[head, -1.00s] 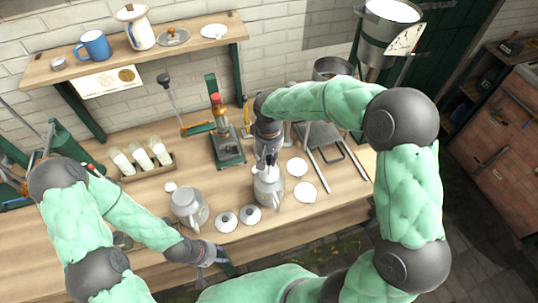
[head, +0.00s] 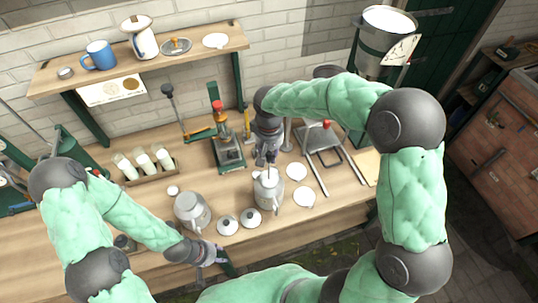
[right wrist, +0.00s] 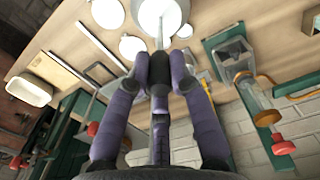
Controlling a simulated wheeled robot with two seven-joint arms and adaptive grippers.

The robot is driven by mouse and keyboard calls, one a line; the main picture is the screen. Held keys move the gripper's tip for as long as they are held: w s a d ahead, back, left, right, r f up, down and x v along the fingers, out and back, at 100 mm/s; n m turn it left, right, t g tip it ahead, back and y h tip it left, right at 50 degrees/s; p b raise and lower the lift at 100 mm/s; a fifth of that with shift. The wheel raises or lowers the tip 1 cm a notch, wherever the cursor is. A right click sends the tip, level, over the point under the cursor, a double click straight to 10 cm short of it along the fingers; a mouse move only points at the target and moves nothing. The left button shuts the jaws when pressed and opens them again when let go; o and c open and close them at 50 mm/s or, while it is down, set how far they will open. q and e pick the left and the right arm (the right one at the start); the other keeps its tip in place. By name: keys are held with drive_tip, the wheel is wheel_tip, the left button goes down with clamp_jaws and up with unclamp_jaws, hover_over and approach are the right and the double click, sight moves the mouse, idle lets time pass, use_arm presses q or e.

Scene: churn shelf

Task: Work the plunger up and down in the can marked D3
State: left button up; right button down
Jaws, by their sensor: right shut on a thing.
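Two pale grey cans with handles stand on the wooden bench in the head view, the left can (head: 191,212) and the right can (head: 268,192). I cannot read a D3 mark on either. My right gripper (head: 266,160) is above the right can, shut on the thin plunger rod (head: 268,172) that stands in its mouth. In the right wrist view the fingers (right wrist: 159,78) close on the rod (right wrist: 159,42), with the round can mouth (right wrist: 163,12) beyond. The plunger's lower end is hidden inside. My left gripper (head: 213,256) is low by the bench's front edge; its jaws are unclear.
Two small lids (head: 251,217) lie before the cans, and white discs (head: 304,197) lie to the right. A green press (head: 228,150) stands behind. A bottle rack (head: 147,170) is at left, and a metal rail frame (head: 322,150) is at right.

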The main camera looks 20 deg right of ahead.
wheel_tip(320, 180, up, 13)
drive_tip(key=p, duration=0.8)
drive_tip(key=shift+f, duration=0.15)
drive_tip(key=shift+w, duration=0.1)
idle(1.3)
